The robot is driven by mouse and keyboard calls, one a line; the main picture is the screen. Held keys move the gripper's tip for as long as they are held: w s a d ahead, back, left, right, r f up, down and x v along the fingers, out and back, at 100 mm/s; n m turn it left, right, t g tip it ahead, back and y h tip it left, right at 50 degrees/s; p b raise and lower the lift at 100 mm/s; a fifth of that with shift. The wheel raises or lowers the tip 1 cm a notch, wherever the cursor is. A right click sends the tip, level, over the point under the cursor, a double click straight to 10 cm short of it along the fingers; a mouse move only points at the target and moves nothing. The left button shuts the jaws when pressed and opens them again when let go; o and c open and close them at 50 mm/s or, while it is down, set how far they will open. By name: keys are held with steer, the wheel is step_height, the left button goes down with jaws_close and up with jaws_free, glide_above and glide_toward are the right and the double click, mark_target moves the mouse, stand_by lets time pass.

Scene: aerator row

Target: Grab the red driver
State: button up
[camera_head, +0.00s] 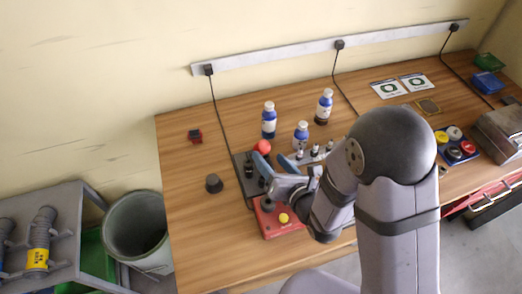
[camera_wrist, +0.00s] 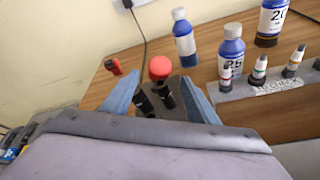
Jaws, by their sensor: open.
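The red driver (camera_head: 262,147) shows as a round red knob at the dark rack (camera_head: 241,169) on the wooden bench. In the wrist view its red top (camera_wrist: 160,67) stands upright on a dark stem, just beyond my fingers. Black handles (camera_wrist: 145,103) stand beside it, nearer to me. My gripper (camera_head: 275,164) is open, its blue fingers spread on either side of the rack's tools. In the wrist view my gripper (camera_wrist: 160,98) has the black handles and the red driver's stem between its fingers in the picture. I cannot tell whether anything touches. The driver's lower end is hidden.
A red box with a yellow button (camera_head: 284,218) sits in front. The bench's left side is mostly clear.

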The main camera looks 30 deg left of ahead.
mark_target(265, 153)
steer(key=shift+w+a+f+b, duration=0.3)
steer(key=shift+a+f+b, duration=0.1)
steer(key=shift+b, duration=0.7)
steer(key=shift+w+a+r, duration=0.1)
steer(key=shift+r, duration=0.05)
steer(key=shift+p+x, duration=0.85)
steer(key=shift+x, duration=1.8)
steer(key=shift+r, duration=0.1)
steer(key=c, duration=1.2)
